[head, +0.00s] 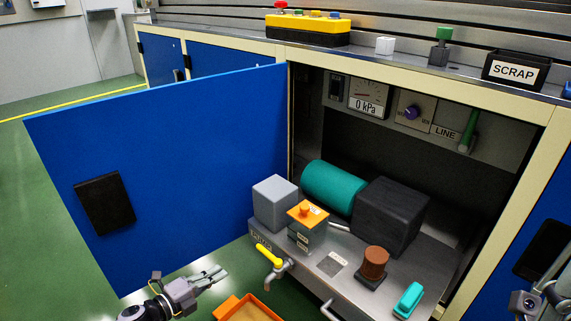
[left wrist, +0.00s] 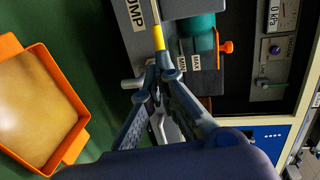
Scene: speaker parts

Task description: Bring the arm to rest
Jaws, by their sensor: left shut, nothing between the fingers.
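My left gripper (head: 218,273) is low in the head view, in front of the open blue door, and is shut with nothing in it. Its closed fingers also show in the left wrist view (left wrist: 158,80), where they overlap the spout below the yellow tap handle (left wrist: 158,38); I cannot tell whether they touch. In the head view the yellow tap handle (head: 269,255) is to the right of the gripper, apart from it. Part of my right gripper (head: 540,302) shows at the lower right edge; its fingers are not clear.
The blue door (head: 190,160) stands open on the left. A pump unit with a teal cylinder (head: 334,188) and dark block (head: 391,215) sits on a pulled-out shelf. An orange tray (head: 228,309) is below. A SCRAP bin (head: 515,71) stands on the counter.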

